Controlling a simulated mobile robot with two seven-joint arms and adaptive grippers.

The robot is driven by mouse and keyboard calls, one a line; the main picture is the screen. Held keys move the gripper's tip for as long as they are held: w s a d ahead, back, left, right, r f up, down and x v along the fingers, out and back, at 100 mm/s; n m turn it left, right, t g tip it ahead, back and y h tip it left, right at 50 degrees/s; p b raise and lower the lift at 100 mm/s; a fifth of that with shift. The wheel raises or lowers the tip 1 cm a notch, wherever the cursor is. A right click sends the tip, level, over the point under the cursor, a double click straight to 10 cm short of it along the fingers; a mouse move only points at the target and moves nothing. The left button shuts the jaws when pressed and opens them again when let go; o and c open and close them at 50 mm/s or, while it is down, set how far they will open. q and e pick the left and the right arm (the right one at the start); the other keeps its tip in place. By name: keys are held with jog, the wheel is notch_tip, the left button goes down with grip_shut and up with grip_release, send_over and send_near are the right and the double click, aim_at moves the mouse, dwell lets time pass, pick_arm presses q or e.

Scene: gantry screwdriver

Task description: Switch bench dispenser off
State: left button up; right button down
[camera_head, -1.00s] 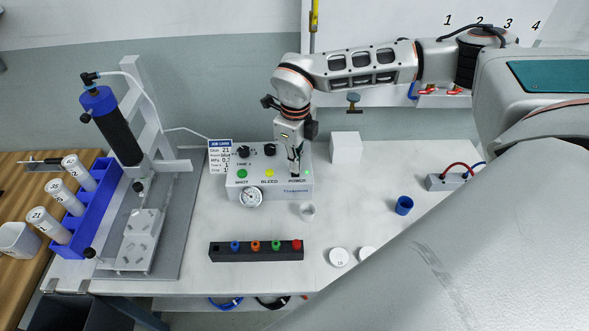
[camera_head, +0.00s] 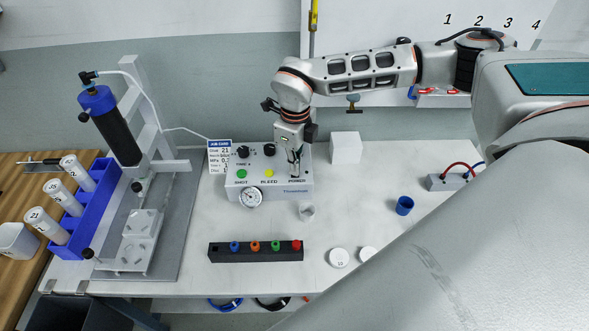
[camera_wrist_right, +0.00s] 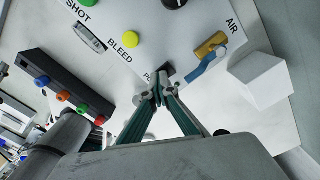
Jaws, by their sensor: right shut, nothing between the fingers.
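The bench dispenser (camera_head: 262,187) is a white box on the table with a green SHOT button (camera_head: 241,174), a yellow BLEED button (camera_head: 269,173), black knobs, a front gauge (camera_head: 251,197) and a POWER label. My right gripper (camera_head: 296,173) points down at the box's right side, by the POWER label. It is shut and empty. In the right wrist view its fingertips (camera_wrist_right: 158,93) are at the dark power switch (camera_wrist_right: 165,73) and partly cover its label. I cannot tell whether they touch it. No green light shows beside the POWER label. My left gripper is not in view.
A black rack with coloured tips (camera_head: 256,251) lies in front of the dispenser. A dispensing stand (camera_head: 135,150) and blue tube rack (camera_head: 90,215) are left.

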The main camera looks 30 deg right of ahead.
jog(key=shift+r+p, duration=0.8)
jog(key=shift+r, duration=0.05)
jog(key=shift+r+p, duration=2.1)
jog(key=shift+r, duration=0.5)
